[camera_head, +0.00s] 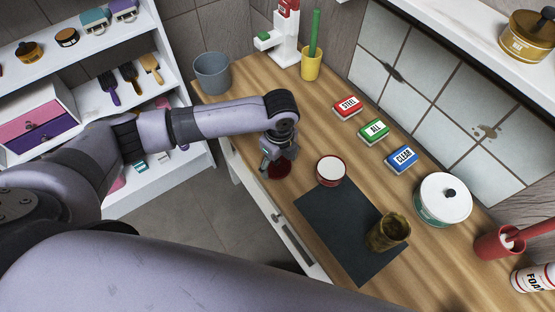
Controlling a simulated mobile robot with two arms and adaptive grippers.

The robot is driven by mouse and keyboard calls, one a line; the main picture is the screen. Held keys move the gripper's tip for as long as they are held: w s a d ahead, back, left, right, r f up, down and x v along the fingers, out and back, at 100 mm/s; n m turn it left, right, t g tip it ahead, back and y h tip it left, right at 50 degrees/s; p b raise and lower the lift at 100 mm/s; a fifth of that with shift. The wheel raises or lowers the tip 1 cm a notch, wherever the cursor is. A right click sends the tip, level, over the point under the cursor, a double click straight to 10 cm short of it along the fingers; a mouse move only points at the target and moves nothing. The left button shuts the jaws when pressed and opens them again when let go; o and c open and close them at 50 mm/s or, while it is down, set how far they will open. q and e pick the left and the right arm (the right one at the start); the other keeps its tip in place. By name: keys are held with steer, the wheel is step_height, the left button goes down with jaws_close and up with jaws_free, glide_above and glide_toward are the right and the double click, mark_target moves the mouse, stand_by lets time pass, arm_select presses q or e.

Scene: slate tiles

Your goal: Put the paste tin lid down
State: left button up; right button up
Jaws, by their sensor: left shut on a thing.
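My left gripper (274,158) is shut on a dark red round lid (281,170) at the left front edge of the wooden counter. The gripper hides part of the lid, and I cannot tell whether the lid touches the counter. An open round tin (331,171) with red sides and a pale filling stands to the right of the lid, apart from it, by the corner of a dark mat. My right gripper is not in view.
The dark mat (340,228) carries a brown-gold pot (388,232). Red, green and blue boxes (374,132) line the back. A white-lidded pot (443,198) stands right, a grey bucket (212,73) and yellow cup (311,64) at the far end. Bare wood lies beyond the gripper.

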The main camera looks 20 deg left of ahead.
mark_target(279, 163)
arm_select(q)
steer(key=o, duration=0.8)
steer(key=shift+f, duration=0.15)
steer(key=shift+o, duration=0.2)
step_height(279, 163, up, 12)
steer(key=b, duration=0.1)
steer(key=shift+s+d+r, duration=0.15)
steer(key=shift+d+r, duration=0.05)
